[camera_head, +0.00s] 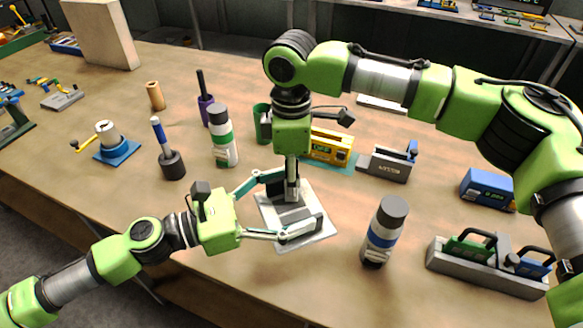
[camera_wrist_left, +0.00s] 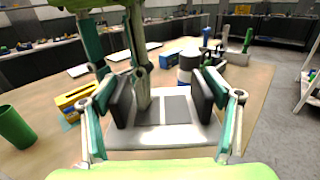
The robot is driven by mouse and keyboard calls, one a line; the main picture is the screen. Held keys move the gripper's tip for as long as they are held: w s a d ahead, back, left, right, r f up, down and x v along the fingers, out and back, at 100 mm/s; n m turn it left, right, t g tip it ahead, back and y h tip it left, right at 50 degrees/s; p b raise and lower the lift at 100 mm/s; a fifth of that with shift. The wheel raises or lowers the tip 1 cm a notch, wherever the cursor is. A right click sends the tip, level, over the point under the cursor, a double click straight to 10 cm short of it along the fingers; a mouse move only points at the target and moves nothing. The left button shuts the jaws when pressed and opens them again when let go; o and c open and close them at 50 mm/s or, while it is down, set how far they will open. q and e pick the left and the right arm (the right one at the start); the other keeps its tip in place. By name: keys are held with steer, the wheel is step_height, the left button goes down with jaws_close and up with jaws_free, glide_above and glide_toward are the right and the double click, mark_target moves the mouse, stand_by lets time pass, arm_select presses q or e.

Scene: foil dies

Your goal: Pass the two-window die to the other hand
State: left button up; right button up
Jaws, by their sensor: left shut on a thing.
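The two-window die (camera_head: 268,213) is a pale plate with grey windows, in the middle of the head view. My left gripper (camera_head: 300,203) reaches it from the left and is shut on it. In the left wrist view the die (camera_wrist_left: 160,136) lies between the two black finger pads. My right gripper (camera_head: 291,192) points down at the die's far side, its fingers seen edge-on and partly hidden. In the left wrist view its fingers come down at the upper left of the die. I cannot tell whether they grip it.
A white bottle with a blue band (camera_head: 383,232) stands just right of the die. A green-banded bottle (camera_head: 222,140) stands behind left. A yellow device (camera_head: 328,146) and a grey device (camera_head: 386,164) lie behind. A grey rack (camera_head: 485,272) is at right. The front table edge is near.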

arm_select(q)
steer(key=shift+r, duration=0.1)
arm_select(e)
steer(key=shift+c, duration=0.3)
jaws_close()
arm_select(q)
steer(key=o, duration=1.5)
steer(key=shift+s, duration=0.1)
arm_select(e)
steer(key=shift+w, duration=0.1)
arm_select(q)
steer(key=shift+s+a, duration=0.1)
arm_select(e)
steer(key=shift+w+d, duration=0.1)
